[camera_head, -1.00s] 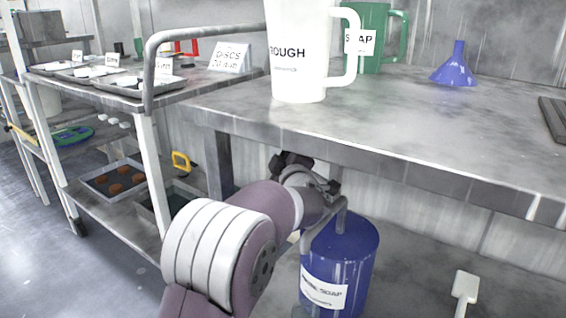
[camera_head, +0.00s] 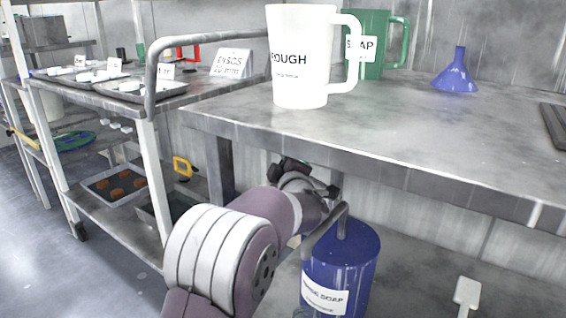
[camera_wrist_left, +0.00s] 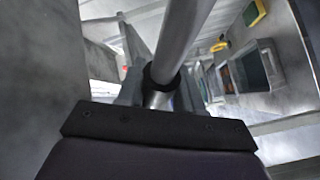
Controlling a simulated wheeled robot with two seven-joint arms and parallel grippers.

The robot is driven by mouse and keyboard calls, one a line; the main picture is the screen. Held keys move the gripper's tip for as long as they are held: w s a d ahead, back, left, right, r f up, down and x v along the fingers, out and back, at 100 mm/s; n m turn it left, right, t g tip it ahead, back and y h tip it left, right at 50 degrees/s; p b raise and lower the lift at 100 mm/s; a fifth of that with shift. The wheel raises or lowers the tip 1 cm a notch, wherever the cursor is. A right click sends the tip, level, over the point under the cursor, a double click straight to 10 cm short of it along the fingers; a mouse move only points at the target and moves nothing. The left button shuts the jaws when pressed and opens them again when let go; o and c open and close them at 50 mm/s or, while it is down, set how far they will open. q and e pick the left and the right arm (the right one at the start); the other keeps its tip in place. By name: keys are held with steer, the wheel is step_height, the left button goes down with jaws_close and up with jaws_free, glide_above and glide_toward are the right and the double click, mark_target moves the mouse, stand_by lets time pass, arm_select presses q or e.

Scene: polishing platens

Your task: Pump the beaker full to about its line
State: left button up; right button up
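A blue drum (camera_head: 350,250) with a soap label stands under the bench, and a grey bent pump pipe (camera_head: 328,228) rises from its top. My left arm reaches under the bench beside this pipe. The left gripper (camera_head: 293,166) is just below the bench edge, its fingertips hidden in the head view. In the left wrist view a grey rod with a black collar (camera_wrist_left: 163,76) runs close across the gripper (camera_wrist_left: 158,98); I cannot tell whether the fingers close on it. My right gripper is not in view.
On the bench (camera_head: 430,130) stand a white jug (camera_head: 300,80) marked ROUGH, a green soap jug (camera_head: 375,28) and a blue funnel (camera_head: 456,76). A shelved cart (camera_head: 150,165) with trays stands at left. The bench edge hangs close above my arm.

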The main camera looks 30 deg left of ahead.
arm_select(q)
steer(key=p+v, duration=0.5)
steer(key=v, duration=0.7)
steer(key=shift+s+d, duration=0.25)
steer(key=shift+f, duration=0.1)
